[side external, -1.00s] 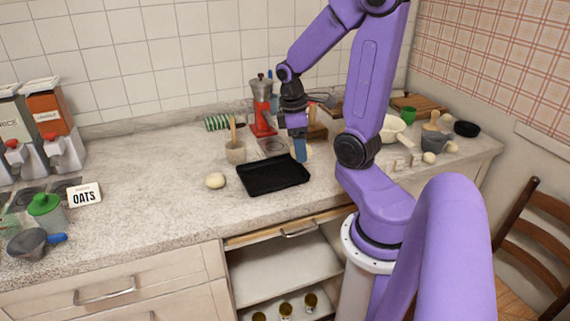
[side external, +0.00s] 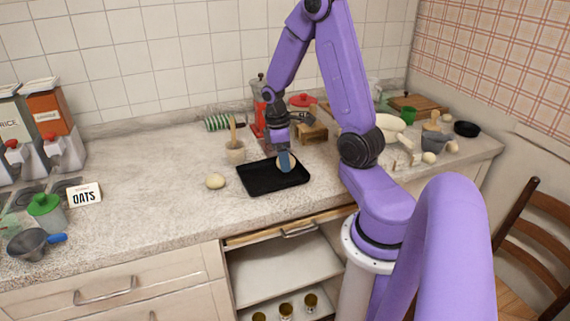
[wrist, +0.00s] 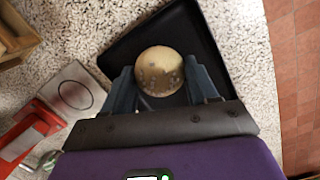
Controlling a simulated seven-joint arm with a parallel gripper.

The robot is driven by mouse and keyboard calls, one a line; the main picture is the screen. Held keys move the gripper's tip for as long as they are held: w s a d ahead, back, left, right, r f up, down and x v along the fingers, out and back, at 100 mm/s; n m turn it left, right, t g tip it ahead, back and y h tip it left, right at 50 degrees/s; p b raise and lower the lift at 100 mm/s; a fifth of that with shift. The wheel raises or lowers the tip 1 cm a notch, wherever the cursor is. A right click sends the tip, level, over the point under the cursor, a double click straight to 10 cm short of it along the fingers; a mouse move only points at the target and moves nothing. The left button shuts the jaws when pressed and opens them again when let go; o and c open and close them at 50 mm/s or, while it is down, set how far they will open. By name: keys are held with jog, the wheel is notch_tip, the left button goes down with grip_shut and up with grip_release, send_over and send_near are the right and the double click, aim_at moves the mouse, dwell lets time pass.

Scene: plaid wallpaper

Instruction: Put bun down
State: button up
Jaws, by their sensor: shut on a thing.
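A round, pale tan bun (wrist: 160,71) sits between the two fingers of my gripper (wrist: 165,88) in the wrist view. In the side view my gripper (side external: 286,160) is over the right part of a black tray (side external: 262,184), and the bun (side external: 290,164) shows partly behind the finger. The tray also shows in the wrist view (wrist: 205,60), beneath the bun. I cannot tell whether the bun touches the tray. A second pale bun (side external: 215,181) lies on the counter just left of the tray.
A mortar with a pestle (side external: 235,154) and a red coffee maker (side external: 259,122) stand behind the tray. A wooden block (side external: 312,132) is behind its right side. Counter to the left of the loose bun is clear as far as the oats sign (side external: 85,194).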

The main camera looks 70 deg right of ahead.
jog(key=shift+f, duration=1.2)
jog(key=o, duration=1.1)
jog(key=shift+f, duration=0.15)
jog(key=shift+c, duration=0.2)
